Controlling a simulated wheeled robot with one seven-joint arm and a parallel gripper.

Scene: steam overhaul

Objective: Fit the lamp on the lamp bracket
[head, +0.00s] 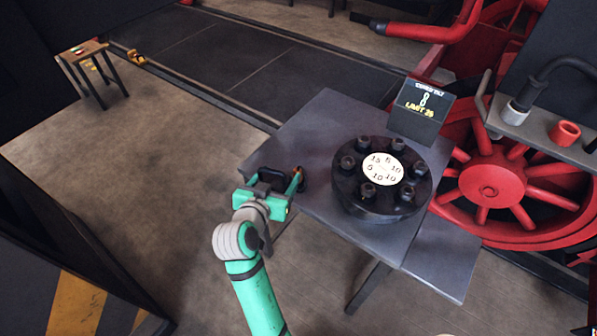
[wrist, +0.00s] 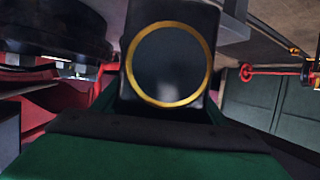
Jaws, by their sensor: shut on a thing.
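My gripper (head: 271,181) is at the left edge of the grey table, in the middle of the head view. It is shut on the lamp, a dark body that shows small between the fingers (head: 270,176). In the wrist view the lamp (wrist: 170,65) fills the upper middle, with a round dark lens in a gold ring facing the camera. My fingers are mostly hidden there behind the lamp. I cannot make out the lamp bracket for certain in either view.
The grey table (head: 318,130) bears a black round flange (head: 378,205) with several bolts and a numbered white disc. A black sign (head: 421,108) stands behind it. Red wheels (head: 487,185) are at the right. A small stool (head: 82,52) stands far left; the floor between is clear.

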